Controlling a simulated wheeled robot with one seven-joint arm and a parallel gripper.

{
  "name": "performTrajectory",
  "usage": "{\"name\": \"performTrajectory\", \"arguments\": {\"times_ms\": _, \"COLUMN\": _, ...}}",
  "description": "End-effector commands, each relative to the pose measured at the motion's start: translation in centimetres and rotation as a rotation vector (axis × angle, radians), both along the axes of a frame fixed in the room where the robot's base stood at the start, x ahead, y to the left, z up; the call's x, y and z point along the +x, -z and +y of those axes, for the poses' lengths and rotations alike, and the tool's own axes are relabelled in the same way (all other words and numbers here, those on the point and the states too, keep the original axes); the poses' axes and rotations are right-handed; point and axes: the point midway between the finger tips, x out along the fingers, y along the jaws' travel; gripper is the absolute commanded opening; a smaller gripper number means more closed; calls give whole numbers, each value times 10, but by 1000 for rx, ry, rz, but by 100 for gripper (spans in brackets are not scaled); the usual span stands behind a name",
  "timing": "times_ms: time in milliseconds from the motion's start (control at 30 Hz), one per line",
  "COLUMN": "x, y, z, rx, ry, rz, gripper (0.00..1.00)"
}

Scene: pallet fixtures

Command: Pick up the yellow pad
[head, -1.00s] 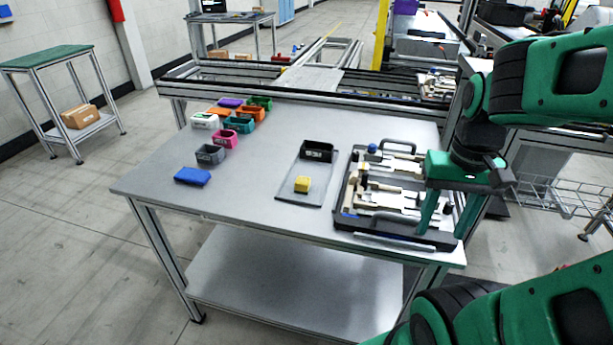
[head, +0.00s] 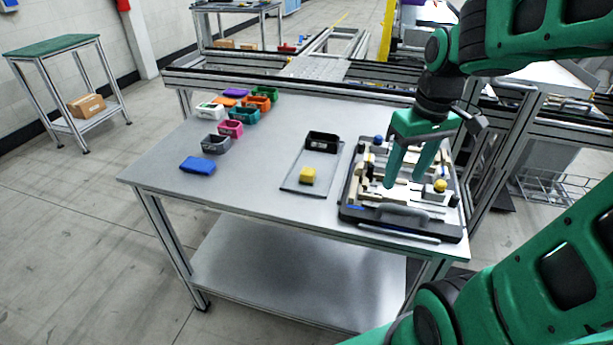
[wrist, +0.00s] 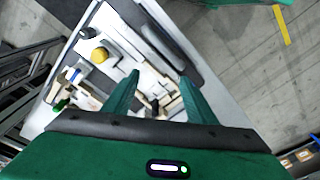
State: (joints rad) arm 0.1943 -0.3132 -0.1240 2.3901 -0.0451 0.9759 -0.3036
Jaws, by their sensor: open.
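The yellow pad (head: 308,175) is a small block lying on a thin grey tray (head: 292,183) on the table, in front of a black bin. My gripper (head: 405,182) is open and empty. It hangs over the fixture pallet (head: 365,215), to the right of the yellow pad and apart from it. In the wrist view my gripper's fingers (wrist: 158,95) point down at the pallet's pale parts. The yellow pad cannot be made out there. A round yellow knob (wrist: 99,55) shows on the pallet, and it also shows in the head view (head: 440,185).
The black bin (head: 321,141) stands on the tray behind the pad. A blue block (head: 198,165), a grey bin (head: 216,144) and several coloured bins are at the left. The pallet's raised handle (head: 402,212) faces the front. The table middle (head: 260,150) is clear.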

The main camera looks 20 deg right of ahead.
Motion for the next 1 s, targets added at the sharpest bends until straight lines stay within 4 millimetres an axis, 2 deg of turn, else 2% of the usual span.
{"name": "performTrajectory", "arguments": {"times_ms": 33, "x": 29, "y": -2, "z": 12, "rx": 4, "ry": -126, "rz": -19, "gripper": 52}}
{"name": "performTrajectory", "arguments": {"times_ms": 100, "x": 64, "y": -5, "z": 32, "rx": 15, "ry": -307, "rz": -53, "gripper": 52}}
{"name": "performTrajectory", "arguments": {"times_ms": 200, "x": 107, "y": -7, "z": 63, "rx": 34, "ry": -540, "rz": -105, "gripper": 52}}
{"name": "performTrajectory", "arguments": {"times_ms": 300, "x": 139, "y": -8, "z": 90, "rx": 53, "ry": -721, "rz": -150, "gripper": 52}}
{"name": "performTrajectory", "arguments": {"times_ms": 400, "x": 158, "y": -8, "z": 110, "rx": 66, "ry": -839, "rz": -185, "gripper": 52}}
{"name": "performTrajectory", "arguments": {"times_ms": 567, "x": 169, "y": -4, "z": 124, "rx": 76, "ry": -917, "rz": -207, "gripper": 52}}
{"name": "performTrajectory", "arguments": {"times_ms": 833, "x": 175, "y": 32, "z": 133, "rx": 78, "ry": -917, "rz": -206, "gripper": 52}}
{"name": "performTrajectory", "arguments": {"times_ms": 1000, "x": 178, "y": 44, "z": 136, "rx": 75, "ry": -916, "rz": -208, "gripper": 52}}
